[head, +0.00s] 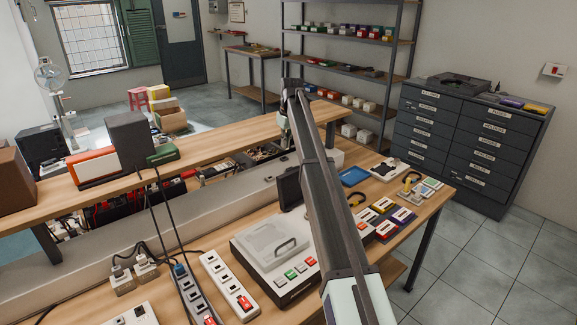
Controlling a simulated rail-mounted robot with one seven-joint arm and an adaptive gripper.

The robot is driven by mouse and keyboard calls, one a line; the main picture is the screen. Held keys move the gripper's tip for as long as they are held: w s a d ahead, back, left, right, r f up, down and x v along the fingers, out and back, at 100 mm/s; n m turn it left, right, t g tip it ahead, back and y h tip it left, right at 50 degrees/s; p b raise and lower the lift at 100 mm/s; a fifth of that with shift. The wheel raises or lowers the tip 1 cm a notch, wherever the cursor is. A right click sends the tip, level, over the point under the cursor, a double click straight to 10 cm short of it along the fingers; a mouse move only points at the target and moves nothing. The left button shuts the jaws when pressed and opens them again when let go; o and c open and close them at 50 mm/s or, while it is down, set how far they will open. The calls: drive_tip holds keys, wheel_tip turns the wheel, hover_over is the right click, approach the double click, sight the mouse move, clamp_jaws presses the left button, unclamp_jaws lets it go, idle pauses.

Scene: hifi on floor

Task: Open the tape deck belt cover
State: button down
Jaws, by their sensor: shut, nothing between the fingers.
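The tape deck (305,283) is a pale box on the wooden bench in the head view, with a row of green, red and grey buttons along its front. A light grey cover with a dark handle (272,240) lies flat on its top. A dark panel (289,188) stands upright at the deck's back edge; I cannot tell whether it is the belt cover. My arm crosses above the deck and hides its right part. My gripper (284,138) hangs beyond the deck, near the raised shelf, small in view, shut and empty, apart from the deck.
Power strips (227,283) with cables lie left of the deck. Coloured cassettes (383,205), a blue tray (354,176) and headphones (411,181) lie to the right. A raised wooden shelf (220,133) runs behind. Dark drawer cabinets (470,140) stand at the back right.

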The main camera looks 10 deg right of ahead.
wheel_tip(320, 180, down, 10)
drive_tip(key=w+p, duration=0.1)
drive_tip(key=p, duration=0.3)
drive_tip(key=s, duration=0.1)
drive_tip(key=s+p, duration=0.1)
drive_tip(key=s+d+r+p, duration=0.1)
drive_tip(key=shift+d+n, duration=0.1)
drive_tip(key=shift+n, duration=0.2)
drive_tip(key=shift+f, duration=0.1)
